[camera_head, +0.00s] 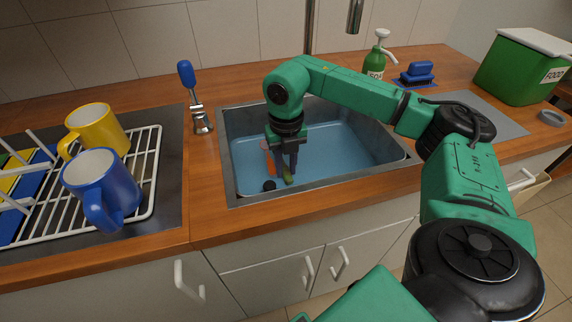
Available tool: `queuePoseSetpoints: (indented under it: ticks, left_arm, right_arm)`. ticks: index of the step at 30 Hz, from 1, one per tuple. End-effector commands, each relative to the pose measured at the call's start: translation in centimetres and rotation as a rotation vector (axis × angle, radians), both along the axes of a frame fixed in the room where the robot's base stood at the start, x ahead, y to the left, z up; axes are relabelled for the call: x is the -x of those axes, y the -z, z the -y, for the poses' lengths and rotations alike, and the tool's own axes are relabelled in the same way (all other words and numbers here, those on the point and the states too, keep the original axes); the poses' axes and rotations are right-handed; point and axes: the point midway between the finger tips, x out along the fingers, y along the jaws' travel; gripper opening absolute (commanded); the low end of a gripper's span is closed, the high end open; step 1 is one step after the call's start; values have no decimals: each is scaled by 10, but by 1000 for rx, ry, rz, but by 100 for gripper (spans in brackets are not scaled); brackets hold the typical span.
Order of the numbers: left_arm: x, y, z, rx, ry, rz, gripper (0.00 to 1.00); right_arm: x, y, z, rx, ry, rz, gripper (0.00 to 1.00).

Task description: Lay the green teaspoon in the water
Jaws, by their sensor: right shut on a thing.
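The sink (228,150) in the wooden counter holds blue water (345,150). My right gripper (286,174) points down into the sink near its left front part. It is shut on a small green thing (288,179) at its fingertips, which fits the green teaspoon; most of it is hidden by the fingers. I cannot tell whether it touches the water. A reddish-orange thing (268,160) is in the sink just left of the gripper. My left gripper is not in view.
A dish rack (148,165) with a yellow mug (98,128) and a blue mug (103,185) stands at the left. A soap bottle (375,60), a blue brush (418,72) and a green food bin (520,70) are behind and right.

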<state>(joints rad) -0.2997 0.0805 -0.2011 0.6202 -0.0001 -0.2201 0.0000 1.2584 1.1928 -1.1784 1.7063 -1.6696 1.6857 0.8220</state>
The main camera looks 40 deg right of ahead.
Motion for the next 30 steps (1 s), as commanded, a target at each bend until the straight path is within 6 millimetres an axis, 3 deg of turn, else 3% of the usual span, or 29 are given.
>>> queuePoseSetpoints:
  ticks: [5, 6, 8, 19, 23, 30]
  left_arm:
    - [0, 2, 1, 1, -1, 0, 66]
    - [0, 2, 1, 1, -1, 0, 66]
    - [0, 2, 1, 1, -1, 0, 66]
    - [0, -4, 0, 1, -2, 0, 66]
    - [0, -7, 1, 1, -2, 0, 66]
    - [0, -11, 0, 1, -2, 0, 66]
  right_arm:
    - [0, 4, 0, 0, -1, -1, 0]
    - [0, 3, 0, 0, -1, -1, 37]
    - [0, 3, 0, 0, -1, -1, 56]
    - [0, -5, 0, 0, 0, 1, 56]
    - [-1, -27, -1, -2, 0, 5, 56]
    - [-1, -96, -1, -2, -2, 5, 56]
